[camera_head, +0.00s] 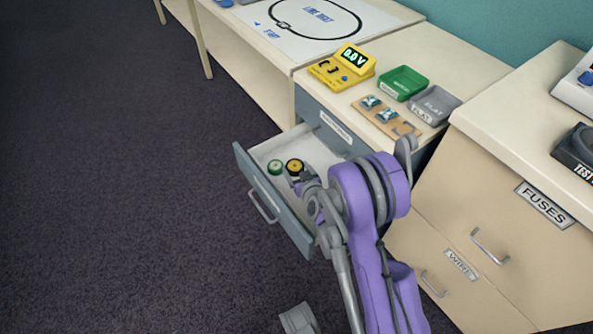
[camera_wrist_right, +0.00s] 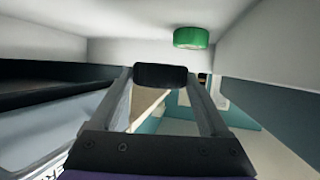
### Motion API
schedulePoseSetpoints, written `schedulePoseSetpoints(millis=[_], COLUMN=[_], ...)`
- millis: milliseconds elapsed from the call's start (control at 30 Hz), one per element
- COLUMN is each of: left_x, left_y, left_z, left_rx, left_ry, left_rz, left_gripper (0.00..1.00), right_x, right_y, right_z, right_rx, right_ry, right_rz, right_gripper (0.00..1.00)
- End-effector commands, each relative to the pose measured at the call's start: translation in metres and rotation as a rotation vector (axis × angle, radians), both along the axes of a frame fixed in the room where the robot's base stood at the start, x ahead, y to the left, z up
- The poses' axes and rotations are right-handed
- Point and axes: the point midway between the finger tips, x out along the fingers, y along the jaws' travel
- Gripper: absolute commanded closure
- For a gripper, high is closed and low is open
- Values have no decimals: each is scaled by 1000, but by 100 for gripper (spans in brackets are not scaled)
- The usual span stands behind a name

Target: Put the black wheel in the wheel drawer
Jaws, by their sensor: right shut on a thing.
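The black wheel (camera_head: 294,167) has a yellow hub and is in my right gripper (camera_head: 294,174), inside the outline of the open drawer (camera_head: 320,155). In the right wrist view the black wheel (camera_wrist_right: 160,75) shows edge-on between the two fingertips, and the gripper is shut on it. A green wheel (camera_head: 275,167) lies on the pale drawer floor just left of it; it also shows in the right wrist view (camera_wrist_right: 191,38). I cannot tell whether the black wheel touches the drawer floor. My right arm hides the drawer's right part. My left gripper is not clearly seen.
Above the drawer is a worktop with a yellow meter (camera_head: 343,67), a green tray (camera_head: 403,83), a grey tray (camera_head: 435,105) and a wooden board (camera_head: 387,117). A cabinet labelled FUSES (camera_head: 543,204) stands right of my arm. The dark carpet to the left is clear.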

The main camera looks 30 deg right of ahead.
Motion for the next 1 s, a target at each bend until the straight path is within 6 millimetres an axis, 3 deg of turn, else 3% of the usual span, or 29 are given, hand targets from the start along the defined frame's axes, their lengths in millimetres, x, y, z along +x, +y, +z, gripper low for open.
schedulePoseSetpoints(millis=[667, 700, 800, 1000], left_x=[2, 2, 2, 2], left_y=[0, 0, 0, 0], left_z=[-8, -8, -8, -8], left_rx=[0, 0, 0, 0], left_ry=[-1, 0, 0, 0], left_rz=[0, 0, 0, 0], left_gripper=[50, 50, 50, 50], right_x=[0, 0, 0, 0], right_y=[0, 0, 0, 0], right_z=[-11, -11, -11, -11], right_rx=[0, 0, 0, 0], right_ry=[0, 0, 0, 0], right_rz=[0, 0, 0, 0], right_gripper=[73, 19, 1, 0])
